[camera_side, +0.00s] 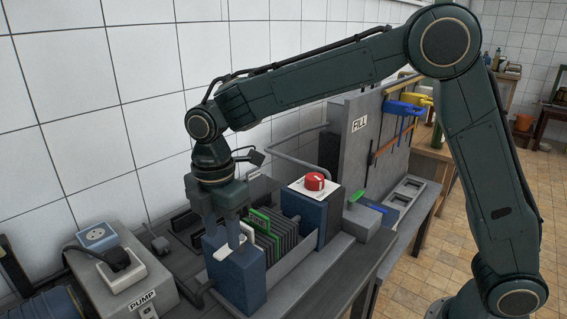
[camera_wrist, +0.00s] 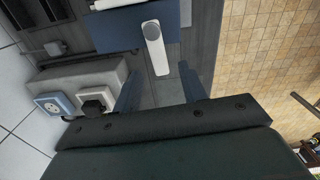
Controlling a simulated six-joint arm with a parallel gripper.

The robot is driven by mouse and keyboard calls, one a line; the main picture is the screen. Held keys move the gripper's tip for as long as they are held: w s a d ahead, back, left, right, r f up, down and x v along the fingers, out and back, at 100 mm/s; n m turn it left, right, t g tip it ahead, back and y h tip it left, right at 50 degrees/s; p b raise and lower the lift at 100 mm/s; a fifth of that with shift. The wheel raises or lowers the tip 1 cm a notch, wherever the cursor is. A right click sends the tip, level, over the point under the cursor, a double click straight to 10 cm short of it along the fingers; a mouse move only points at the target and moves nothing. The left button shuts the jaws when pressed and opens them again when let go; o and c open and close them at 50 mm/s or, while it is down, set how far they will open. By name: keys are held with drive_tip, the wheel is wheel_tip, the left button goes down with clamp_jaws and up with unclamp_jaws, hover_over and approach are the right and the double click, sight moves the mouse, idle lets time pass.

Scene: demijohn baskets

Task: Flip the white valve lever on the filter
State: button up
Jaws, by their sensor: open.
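My two fingers are open, one on each side of the free end, with a visible gap on both sides. In the side view my gripper (camera_side: 226,232) reaches down over the filter's near blue block (camera_side: 240,282), beside the white lever (camera_side: 222,254), and partly hides it. I cannot tell if a finger touches the lever.
The filter's dark plates (camera_side: 280,238) and a green-edged plate (camera_side: 262,214) stand behind the lever. A red knob (camera_side: 314,181) tops the far blue box. A grey PUMP box (camera_side: 120,275) with sockets is at left. The FILL panel (camera_side: 362,150) stands behind right.

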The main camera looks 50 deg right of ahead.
drive_tip(key=shift+f, duration=1.4)
clamp_jaws()
drive_tip(key=shift+w+m, duration=0.25)
drive_tip(key=shift+m, duration=0.35)
unclamp_jaws()
